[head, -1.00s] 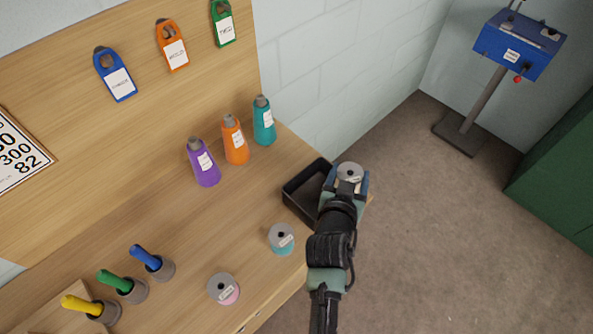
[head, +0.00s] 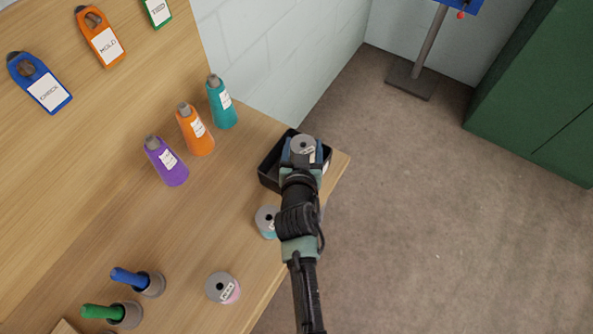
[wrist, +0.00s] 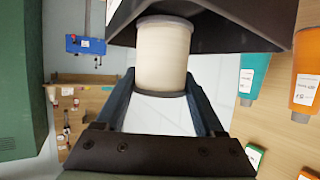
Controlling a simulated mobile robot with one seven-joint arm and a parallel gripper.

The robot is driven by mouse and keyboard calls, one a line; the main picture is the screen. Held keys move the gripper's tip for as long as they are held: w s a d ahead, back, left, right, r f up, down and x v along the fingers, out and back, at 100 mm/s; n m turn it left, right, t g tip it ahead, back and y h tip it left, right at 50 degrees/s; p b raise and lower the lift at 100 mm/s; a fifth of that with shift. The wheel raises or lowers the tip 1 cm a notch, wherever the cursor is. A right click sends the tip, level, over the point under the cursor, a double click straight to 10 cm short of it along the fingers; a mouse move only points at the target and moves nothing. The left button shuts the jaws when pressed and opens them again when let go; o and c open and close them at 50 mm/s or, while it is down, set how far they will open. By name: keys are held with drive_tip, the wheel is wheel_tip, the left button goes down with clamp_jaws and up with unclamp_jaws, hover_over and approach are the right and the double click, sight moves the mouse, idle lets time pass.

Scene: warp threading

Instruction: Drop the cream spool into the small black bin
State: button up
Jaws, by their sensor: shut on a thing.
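The cream spool (wrist: 163,62) is between the two fingers of my gripper (wrist: 165,88) in the wrist view. In the head view its grey top (head: 303,146) shows at the end of my gripper (head: 302,158). My gripper is shut on it. The small black bin (head: 268,172) is on the bench near the right corner, and the spool shows over it in the head view. In the wrist view the bin's dark wall (wrist: 240,22) is right beside the spool's far end. My gripper hides much of the bin's inside, and I cannot tell the spool's exact height over it.
A teal-banded spool (head: 265,220) stands close to my arm, and a pink-banded spool (head: 222,288) stands nearer. Purple (head: 167,162), orange (head: 195,130) and teal (head: 221,103) cones stand left of the bin. The bench's right edge (head: 342,168) is close to the bin.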

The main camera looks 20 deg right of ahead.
drive_tip(key=shift+f, duration=0.25)
drive_tip(key=o, duration=1.4)
drive_tip(key=v, duration=1.3)
drive_tip(key=shift+b, duration=0.4)
drive_tip(key=shift+a, duration=0.1)
drive_tip(key=w+a+r+t, duration=0.2)
drive_tip(key=w+r+t, duration=0.1)
drive_tip(key=r, duration=0.7)
drive_tip(key=w+a+r+n+t+y, duration=0.1)
drive_tip(key=w+r+t, duration=0.15)
drive_tip(key=r, duration=0.85)
drive_tip(key=w+a+r+t, duration=0.2)
drive_tip(key=w+r, duration=0.2)
drive_tip(key=r, duration=0.6)
drive_tip(key=s+a+r+n+t+y, duration=0.1)
drive_tip(key=s+a+r+t, duration=0.1)
drive_tip(key=r, duration=0.7)
drive_tip(key=s+a+r+n+t+y, duration=0.1)
drive_tip(key=s+a+r+t+y, duration=0.1)
drive_tip(key=s+r, duration=0.3)
drive_tip(key=s+a+r+n+t+y+p, duration=0.1)
drive_tip(key=s+a+r+t, duration=0.1)
drive_tip(key=r, duration=1.2)
drive_tip(key=shift+s+n+t, duration=0.4)
drive_tip(key=shift+s+t, duration=0.45)
drive_tip(key=shift+s, duration=0.1)
